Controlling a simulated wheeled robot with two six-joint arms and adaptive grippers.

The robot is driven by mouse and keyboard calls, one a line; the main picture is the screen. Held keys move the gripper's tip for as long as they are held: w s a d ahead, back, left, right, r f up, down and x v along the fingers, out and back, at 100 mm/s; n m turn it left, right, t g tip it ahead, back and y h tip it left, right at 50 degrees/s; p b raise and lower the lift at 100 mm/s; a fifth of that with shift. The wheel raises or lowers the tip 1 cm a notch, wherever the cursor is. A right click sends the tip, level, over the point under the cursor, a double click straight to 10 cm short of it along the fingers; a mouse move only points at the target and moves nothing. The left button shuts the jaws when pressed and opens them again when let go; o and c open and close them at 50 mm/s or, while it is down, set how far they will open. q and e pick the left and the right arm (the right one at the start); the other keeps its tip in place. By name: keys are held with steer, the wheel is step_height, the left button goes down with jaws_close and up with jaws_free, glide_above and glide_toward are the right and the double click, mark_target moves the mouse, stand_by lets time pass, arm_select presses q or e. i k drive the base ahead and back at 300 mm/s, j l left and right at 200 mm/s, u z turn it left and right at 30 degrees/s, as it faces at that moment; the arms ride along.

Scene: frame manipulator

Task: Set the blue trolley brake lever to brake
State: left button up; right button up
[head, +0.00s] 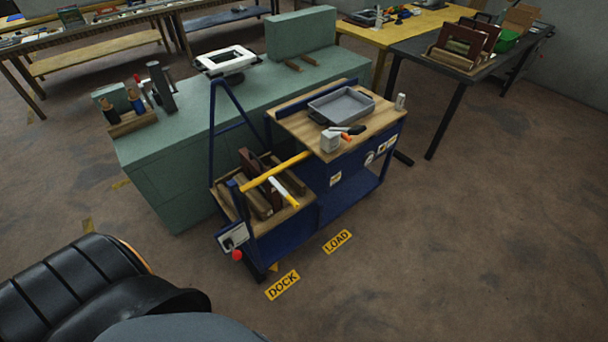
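The blue trolley (345,202) stands in the middle of the head view, beside a green bench. A small white panel (233,237) is on its near left end, with a dark part on it. A red knob (237,255) hangs at the panel's lower edge and looks like the end of the brake lever. The panel's markings are too small to read, so I cannot tell the lever's setting. Neither of my grippers is in view.
The trolley carries a grey tray (341,104), a yellow bar (275,172) and wooden boards. DOCK (282,285) and LOAD (337,242) labels lie on the floor in front. The green bench (180,158) stands behind. The floor at front right is clear.

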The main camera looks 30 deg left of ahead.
mark_target(237, 255)
steer(key=k+j+u, duration=0.1)
steer(key=u, duration=0.3)
steer(key=j+u, duration=0.25)
steer(key=u, duration=0.2)
steer(key=j+u, duration=0.2)
steer(key=u, duration=0.2)
